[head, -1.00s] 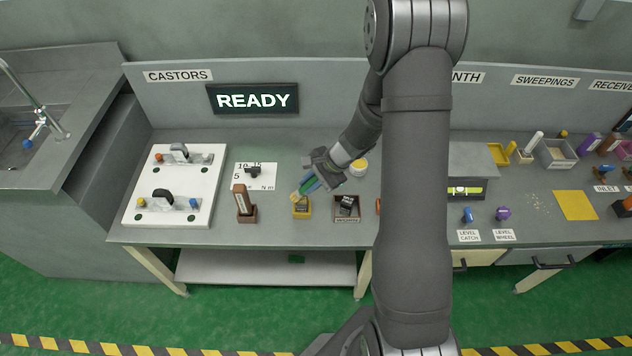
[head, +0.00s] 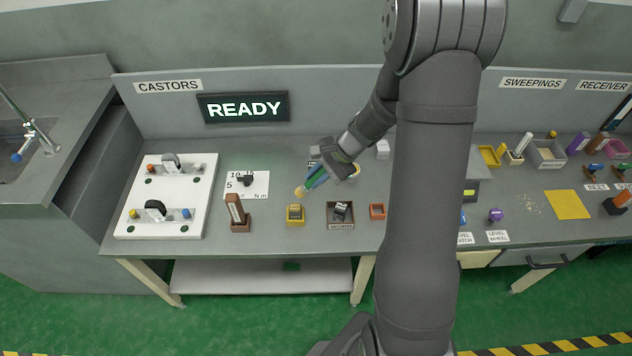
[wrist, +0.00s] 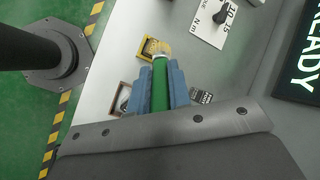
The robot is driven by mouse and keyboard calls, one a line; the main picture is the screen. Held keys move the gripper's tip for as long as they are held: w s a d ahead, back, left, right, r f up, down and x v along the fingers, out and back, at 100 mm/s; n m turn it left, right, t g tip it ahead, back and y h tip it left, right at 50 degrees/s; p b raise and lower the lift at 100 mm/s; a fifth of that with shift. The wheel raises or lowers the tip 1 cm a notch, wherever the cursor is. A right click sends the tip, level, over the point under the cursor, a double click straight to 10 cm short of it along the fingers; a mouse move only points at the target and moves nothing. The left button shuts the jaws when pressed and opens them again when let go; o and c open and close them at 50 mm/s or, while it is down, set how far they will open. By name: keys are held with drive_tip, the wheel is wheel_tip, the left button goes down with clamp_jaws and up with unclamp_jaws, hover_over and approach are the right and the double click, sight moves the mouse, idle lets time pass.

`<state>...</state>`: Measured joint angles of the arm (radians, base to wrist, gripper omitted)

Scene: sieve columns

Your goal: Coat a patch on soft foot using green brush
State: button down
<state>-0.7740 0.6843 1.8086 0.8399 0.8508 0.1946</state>
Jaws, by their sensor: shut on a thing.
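My gripper (head: 315,178) is shut on the green brush (head: 318,181), which it holds tilted above the bench. The brush's pale yellow tip (head: 300,191) points down and left, just behind a small yellow box (head: 295,222) in the head view. In the wrist view, the green handle (wrist: 160,88) lies between my two blue fingers, and the tip overlaps the yellow box (wrist: 144,52). A white board (head: 150,222) at the left bears two black-and-grey castor-like fittings (head: 156,210). I cannot tell which part is the soft foot.
A brown block in a holder (head: 238,216) stands left of the yellow box. A brown tray (head: 341,224) with dark parts and an orange box (head: 377,212) stand to its right. A dial card (head: 258,188) lies behind. My arm hides part of the bench.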

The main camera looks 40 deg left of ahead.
drive_tip(key=shift+r, duration=0.95)
drive_tip(key=w+d+f, duration=0.2)
drive_tip(key=w+d, duration=0.7)
drive_tip(key=w+d+f, duration=0.2)
drive_tip(key=w+d, duration=0.7)
drive_tip(key=w+d+f, duration=0.1)
drive_tip(key=w+d, duration=0.2)
drive_tip(key=d, duration=0.8)
drive_tip(key=w+d+f, duration=0.2)
drive_tip(key=d, duration=0.9)
drive_tip(key=shift+w+d+f, duration=0.2)
drive_tip(key=shift+w+f, duration=0.05)
drive_tip(key=shift+w, duration=0.15)
drive_tip(key=shift+a, duration=0.1)
